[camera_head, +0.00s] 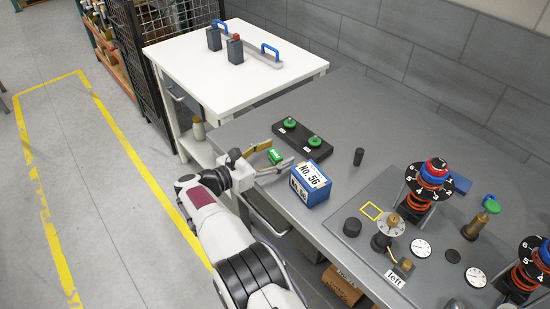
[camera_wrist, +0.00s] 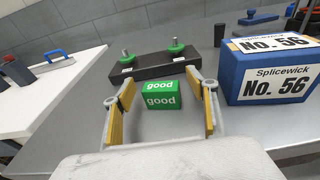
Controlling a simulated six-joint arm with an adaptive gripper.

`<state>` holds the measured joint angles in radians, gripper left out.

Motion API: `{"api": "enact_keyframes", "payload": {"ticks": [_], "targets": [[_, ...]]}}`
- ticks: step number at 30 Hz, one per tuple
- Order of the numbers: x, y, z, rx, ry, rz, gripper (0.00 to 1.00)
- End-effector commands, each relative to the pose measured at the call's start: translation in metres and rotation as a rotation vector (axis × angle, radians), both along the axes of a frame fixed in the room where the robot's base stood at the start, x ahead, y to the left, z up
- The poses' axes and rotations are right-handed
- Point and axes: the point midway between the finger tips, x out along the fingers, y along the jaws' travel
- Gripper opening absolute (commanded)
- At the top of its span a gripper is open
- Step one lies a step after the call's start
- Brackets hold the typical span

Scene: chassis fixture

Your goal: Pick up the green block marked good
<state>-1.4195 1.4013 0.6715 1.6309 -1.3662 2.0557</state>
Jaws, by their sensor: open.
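The green block marked "good" (camera_wrist: 161,97) sits on the grey table in the wrist view, between the two spread fingers of my gripper (camera_wrist: 161,108). Grey surface shows between the block and each finger. In the head view the block (camera_head: 275,156) also lies between the fingertips of my gripper (camera_head: 279,154), near the table's left front edge. My gripper is open and holds nothing. The block's underside is hidden.
A blue box labelled "No. 56" (camera_head: 310,183) stands close to the right finger. A black bar with green knobs (camera_head: 312,144) lies just behind the block. A small black cylinder (camera_head: 358,157) stands farther right. A white table (camera_head: 180,65) is at the back left.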

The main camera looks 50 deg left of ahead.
Motion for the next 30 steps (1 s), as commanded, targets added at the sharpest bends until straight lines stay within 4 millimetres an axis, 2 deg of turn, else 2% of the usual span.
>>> {"api": "enact_keyframes", "payload": {"ticks": [13, 14, 15, 18, 30], "targets": [[0.0001, 0.0000, -0.0002, 0.000, 0.000, 0.000, 0.58], [0.0001, 0.0000, -0.0002, 0.000, 0.000, 0.000, 0.55], [0.0001, 0.0000, -0.0002, 0.000, 0.000, 0.000, 0.45], [0.0000, 0.0000, -0.0003, -0.001, 0.000, 0.000, 0.22], [0.0000, 0.0000, 0.0014, 0.000, 0.000, 0.000, 0.22]]}}
